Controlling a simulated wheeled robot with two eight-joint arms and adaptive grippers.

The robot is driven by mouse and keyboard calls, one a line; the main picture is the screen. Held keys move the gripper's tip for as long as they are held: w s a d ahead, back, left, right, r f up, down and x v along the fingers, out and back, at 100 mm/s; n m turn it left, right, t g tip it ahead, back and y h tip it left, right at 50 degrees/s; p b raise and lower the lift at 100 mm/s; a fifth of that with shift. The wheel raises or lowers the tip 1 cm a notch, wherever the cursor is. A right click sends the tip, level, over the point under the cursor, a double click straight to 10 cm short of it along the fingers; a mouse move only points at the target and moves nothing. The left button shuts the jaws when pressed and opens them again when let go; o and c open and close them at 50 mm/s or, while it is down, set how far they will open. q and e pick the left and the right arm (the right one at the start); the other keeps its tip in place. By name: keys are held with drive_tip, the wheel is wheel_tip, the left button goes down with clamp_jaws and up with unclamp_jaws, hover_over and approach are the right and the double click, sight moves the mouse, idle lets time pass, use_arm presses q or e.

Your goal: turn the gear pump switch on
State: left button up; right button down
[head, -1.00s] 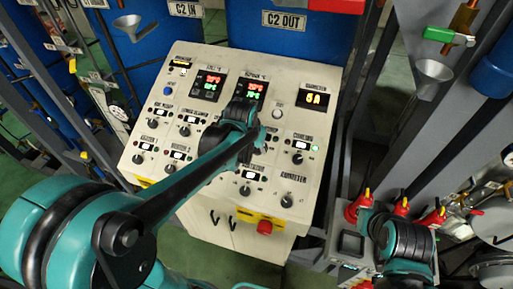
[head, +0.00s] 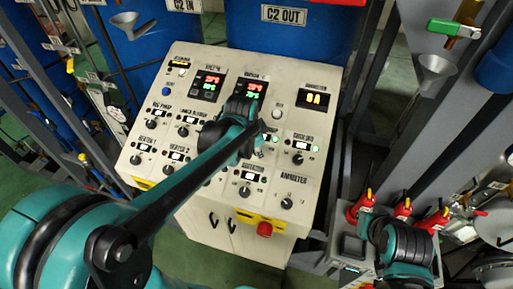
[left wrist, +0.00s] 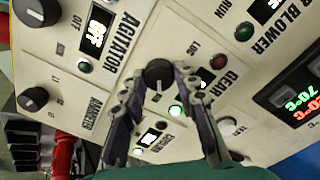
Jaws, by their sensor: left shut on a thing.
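The gear pump switch (left wrist: 158,74) is a round black knob on the cream control panel (left wrist: 215,22), beside the "GEAR" label in the left wrist view. My left gripper (left wrist: 160,82) has a finger on each side of this knob and is shut on it. A bright green lamp (left wrist: 175,110) glows beside the small gear pump display (left wrist: 206,78); the red lamp (left wrist: 217,61) on the other side looks dim. In the head view my left gripper (head: 258,142) is over the middle right of the panel and hides most of the knob. The fingers of my right gripper are not visible.
A red emergency button (head: 265,228) is on the panel's front edge. Metal frames (head: 455,130) and red-based valves (head: 403,208) crowd the right side.

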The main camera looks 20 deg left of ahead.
use_arm(q)
drive_tip(key=shift+m, duration=0.3)
drive_tip(key=o, duration=1.2)
drive_tip(key=shift+c, duration=0.2)
drive_tip(key=v, duration=1.2)
